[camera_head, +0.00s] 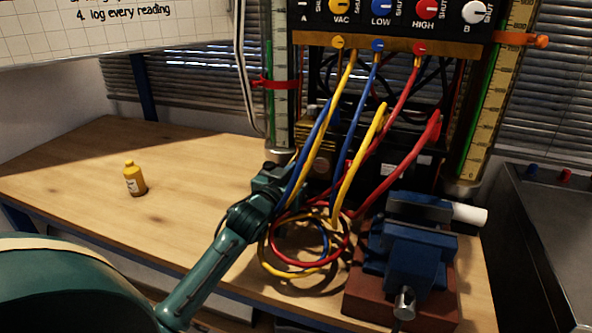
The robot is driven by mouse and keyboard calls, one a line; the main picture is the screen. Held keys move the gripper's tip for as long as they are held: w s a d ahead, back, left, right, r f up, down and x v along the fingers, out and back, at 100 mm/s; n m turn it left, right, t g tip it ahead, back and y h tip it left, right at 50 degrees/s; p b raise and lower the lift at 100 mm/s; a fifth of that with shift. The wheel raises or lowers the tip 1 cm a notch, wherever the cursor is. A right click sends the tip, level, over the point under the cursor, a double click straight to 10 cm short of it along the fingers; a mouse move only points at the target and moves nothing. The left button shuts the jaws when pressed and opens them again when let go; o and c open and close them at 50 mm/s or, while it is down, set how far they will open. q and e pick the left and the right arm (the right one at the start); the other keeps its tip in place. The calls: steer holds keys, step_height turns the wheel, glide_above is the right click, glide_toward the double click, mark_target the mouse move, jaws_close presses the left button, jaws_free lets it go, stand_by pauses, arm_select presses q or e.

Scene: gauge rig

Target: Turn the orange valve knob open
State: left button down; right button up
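An orange knob (541,41) sits at the right end of an orange fitting on the right gauge column, at the upper right of the head view. My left gripper (298,182) is at the middle of the view, low by the foot of the rig, far to the left of and below the orange knob. Blue and yellow hoses hang in front of it and hide its fingertips, so I cannot tell if it is open or shut. A brass block (314,148) is just behind it. My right gripper is out of view.
A manifold panel (395,22) with coloured knobs hangs above the hoses (362,165). A blue vise (408,250) holding a white cylinder (469,214) stands at the front right. A yellow bottle (135,180) stands on the wooden bench (75,175), whose left part is mostly clear.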

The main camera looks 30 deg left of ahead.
arm_select(q)
steer(key=c, duration=1.3)
jaws_free()
steer(key=shift+o, duration=0.2)
steer(key=shift+s, duration=0.1)
steer(key=s+d, duration=0.1)
steer(key=s, duration=1.2)
steer(key=shift+d, duration=0.15)
steer(key=shift+w, duration=0.1)
